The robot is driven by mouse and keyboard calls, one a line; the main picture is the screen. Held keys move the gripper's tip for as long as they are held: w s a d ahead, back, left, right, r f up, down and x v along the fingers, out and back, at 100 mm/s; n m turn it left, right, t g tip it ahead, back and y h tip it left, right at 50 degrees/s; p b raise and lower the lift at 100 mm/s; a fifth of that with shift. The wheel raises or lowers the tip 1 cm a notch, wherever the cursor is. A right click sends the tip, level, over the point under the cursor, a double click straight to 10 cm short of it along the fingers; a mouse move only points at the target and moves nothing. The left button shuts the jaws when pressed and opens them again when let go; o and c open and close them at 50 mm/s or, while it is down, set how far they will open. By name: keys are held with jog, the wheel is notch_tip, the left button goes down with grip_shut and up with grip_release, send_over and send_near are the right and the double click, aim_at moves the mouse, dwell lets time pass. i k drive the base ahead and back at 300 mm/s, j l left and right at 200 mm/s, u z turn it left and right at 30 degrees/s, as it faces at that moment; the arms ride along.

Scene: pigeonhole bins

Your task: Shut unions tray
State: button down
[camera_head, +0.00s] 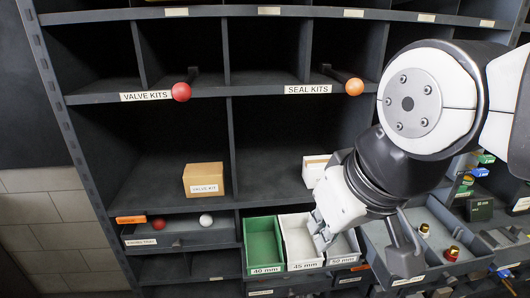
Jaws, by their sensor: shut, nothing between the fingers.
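A grey open-topped tray (457,271) stands pulled out at the lower right. It holds several small red and brass fittings. Its front label is too small to read, so I cannot confirm that it is the unions tray. My gripper (321,238) is shut and empty, left of this tray. It hangs over the white bin (303,254) labelled 45 mm; I cannot tell whether it touches the bin. My wrist and a grey block beside it hide part of the tray's left side and front.
A green bin (263,245) and another light bin (344,249) flank the white one. Another tray (182,241), holding red and white balls, is at the left. A valve kit box (203,180) sits on the shelf above. Red (181,91) and orange (354,87) knobs protrude higher up.

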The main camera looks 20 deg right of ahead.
aim_at(446, 231)
jog(key=z, duration=1.1)
